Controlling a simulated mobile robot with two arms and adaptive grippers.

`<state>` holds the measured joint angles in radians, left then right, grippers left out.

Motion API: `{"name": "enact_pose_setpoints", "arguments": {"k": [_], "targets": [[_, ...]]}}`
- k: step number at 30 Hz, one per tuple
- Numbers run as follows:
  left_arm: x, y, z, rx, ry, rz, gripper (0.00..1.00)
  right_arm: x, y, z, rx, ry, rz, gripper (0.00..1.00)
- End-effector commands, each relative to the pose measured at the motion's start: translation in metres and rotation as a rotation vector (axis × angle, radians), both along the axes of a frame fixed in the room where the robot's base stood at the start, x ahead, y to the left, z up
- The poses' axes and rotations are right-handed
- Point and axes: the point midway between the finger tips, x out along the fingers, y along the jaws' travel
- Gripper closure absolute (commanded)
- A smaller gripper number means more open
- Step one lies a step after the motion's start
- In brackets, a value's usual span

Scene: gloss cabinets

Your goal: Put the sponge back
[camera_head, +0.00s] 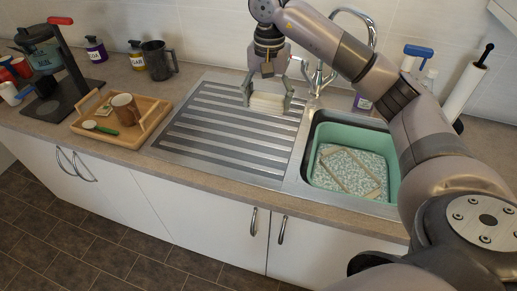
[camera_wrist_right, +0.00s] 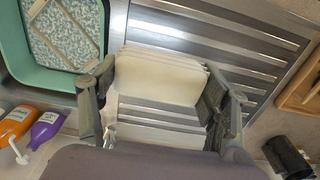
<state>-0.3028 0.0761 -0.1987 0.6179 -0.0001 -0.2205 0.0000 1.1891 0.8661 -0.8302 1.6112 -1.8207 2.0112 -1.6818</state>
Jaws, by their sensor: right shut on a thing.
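My right gripper (camera_head: 267,102) is over the far right part of the ribbed metal drainboard (camera_head: 205,135). Its two fingers are shut on the sides of a pale, cream, ribbed block (camera_head: 268,104). In the right wrist view the block (camera_wrist_right: 162,78) fills the space between the fingers and shows several layered edges. I cannot tell for sure whether this is the sponge; no other sponge stands out. From these views I cannot tell whether the block touches the drainboard. My left gripper is not in view.
A green tub (camera_head: 392,147) with a speckled inside and a beige frame sits in the sink at right. A wooden tray (camera_head: 150,118) with a brown mug stands left of the drainboard. A tap (camera_head: 320,78) rises behind; an orange bottle (camera_wrist_right: 15,122) and a purple bottle (camera_wrist_right: 47,128) stand nearby.

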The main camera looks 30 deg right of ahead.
Motion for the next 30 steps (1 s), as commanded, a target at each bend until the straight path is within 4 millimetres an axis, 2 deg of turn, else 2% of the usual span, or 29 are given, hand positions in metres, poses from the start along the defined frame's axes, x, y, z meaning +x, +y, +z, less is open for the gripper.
{"name": "enact_pose_setpoints", "arguments": {"k": [1, 4, 13, 15, 23, 30], "targets": [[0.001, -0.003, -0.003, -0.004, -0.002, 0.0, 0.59, -0.001, 0.002, -0.017, 0.003, 0.008, 0.002, 0.52], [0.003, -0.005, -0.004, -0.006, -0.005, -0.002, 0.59, -0.002, 0.001, -0.04, 0.003, 0.007, 0.001, 0.52], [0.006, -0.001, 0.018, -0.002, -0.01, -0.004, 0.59, -0.001, 0.0, -0.11, 0.0, 0.005, -0.002, 0.52], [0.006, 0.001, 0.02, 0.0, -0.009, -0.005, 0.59, -0.001, 0.0, -0.12, 0.0, 0.004, -0.001, 0.52], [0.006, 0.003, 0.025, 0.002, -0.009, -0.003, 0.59, 0.0, 0.0, -0.141, 0.0, 0.001, -0.002, 0.52], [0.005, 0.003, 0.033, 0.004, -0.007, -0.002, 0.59, -0.001, 0.0, -0.173, 0.0, 0.001, -0.002, 0.52]]}}
